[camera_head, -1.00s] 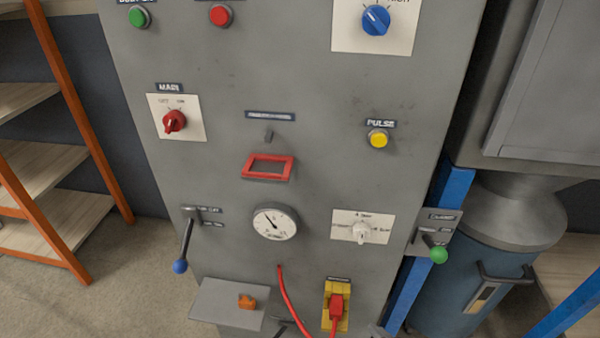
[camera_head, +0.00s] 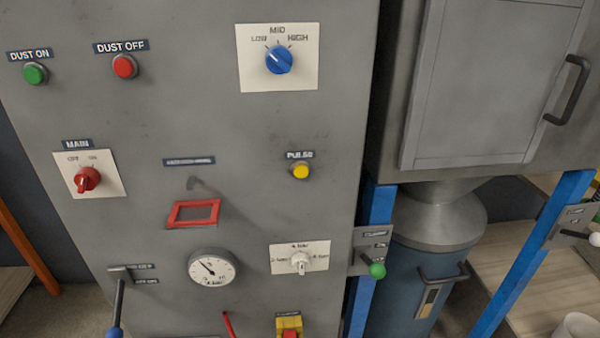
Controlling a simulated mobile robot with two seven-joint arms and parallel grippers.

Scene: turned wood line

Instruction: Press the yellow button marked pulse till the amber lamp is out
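The yellow button (camera_head: 301,171) sits on the grey panel (camera_head: 240,125), right of its middle, under a small dark label reading PULSE (camera_head: 300,155). Nothing touches the button or covers it. I cannot make out an amber lamp in this view. Neither of my grippers is in view.
Green (camera_head: 35,73) and red (camera_head: 124,66) dust buttons, a blue knob (camera_head: 279,60) and a red main switch (camera_head: 87,179) share the panel. A red frame (camera_head: 193,213), a gauge (camera_head: 213,268) and a white selector (camera_head: 300,262) sit lower.

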